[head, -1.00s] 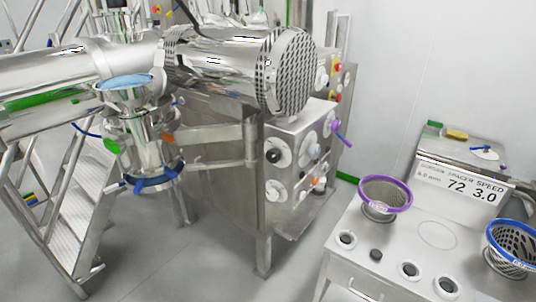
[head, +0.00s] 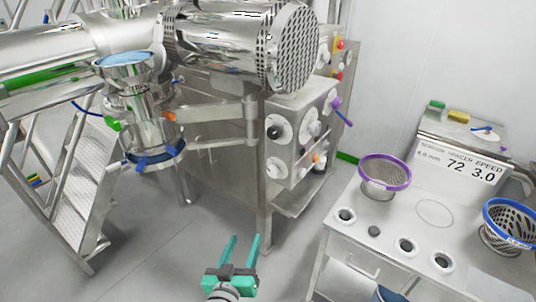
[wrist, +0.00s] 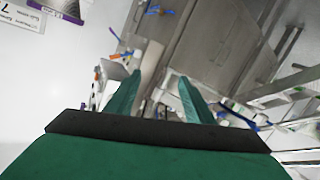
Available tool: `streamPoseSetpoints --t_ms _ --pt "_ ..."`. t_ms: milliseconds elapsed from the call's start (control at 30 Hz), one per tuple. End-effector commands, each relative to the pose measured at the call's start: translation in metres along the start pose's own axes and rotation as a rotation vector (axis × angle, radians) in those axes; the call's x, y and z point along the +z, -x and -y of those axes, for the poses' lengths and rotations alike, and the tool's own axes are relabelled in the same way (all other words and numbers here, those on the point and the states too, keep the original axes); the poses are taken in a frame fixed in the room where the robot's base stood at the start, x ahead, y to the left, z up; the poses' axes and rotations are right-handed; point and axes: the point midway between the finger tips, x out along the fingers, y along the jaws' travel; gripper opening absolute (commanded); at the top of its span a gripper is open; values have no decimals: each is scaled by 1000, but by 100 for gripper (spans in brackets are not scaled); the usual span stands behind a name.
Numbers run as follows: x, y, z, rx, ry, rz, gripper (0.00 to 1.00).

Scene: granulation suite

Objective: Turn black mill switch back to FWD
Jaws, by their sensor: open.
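A black switch knob (head: 274,132) sits on a round white plate, at the upper left of the steel mill's control panel (head: 293,150) in the head view. Its exact pointing direction is too small to read. My gripper (head: 244,237) has teal fingers and is at the bottom middle of the head view, apart from the panel and lower in the picture. The fingers are spread and nothing is between them. In the wrist view my open gripper (wrist: 158,82) points toward the steel machine; I cannot pick out the black knob there.
A purple lever (head: 342,112) and an orange knob (head: 316,158) are on the same panel. A white bench with a purple-rimmed basket (head: 385,172) and a blue-rimmed basket (head: 511,225) stands right. A perforated steel drum (head: 290,48) overhangs the panel. Floor before the machine is clear.

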Motion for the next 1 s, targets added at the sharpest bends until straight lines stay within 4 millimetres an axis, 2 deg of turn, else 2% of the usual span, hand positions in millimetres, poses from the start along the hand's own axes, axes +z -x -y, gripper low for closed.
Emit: streamPoseSetpoints --t_ms 33,267,500,600,700,800,1000 --pt "-24 -8 -2 28 -7 -16 48" --pt "-109 -26 -21 172 -57 -44 48" --pt "-199 -20 -46 327 -164 -77 48" --pt "-228 -11 -56 381 -213 -88 48" --pt "-249 -3 -64 421 -256 -95 48" --pt "-262 3 -69 447 -286 -98 48" --pt "-269 1 -75 465 -306 -99 48"
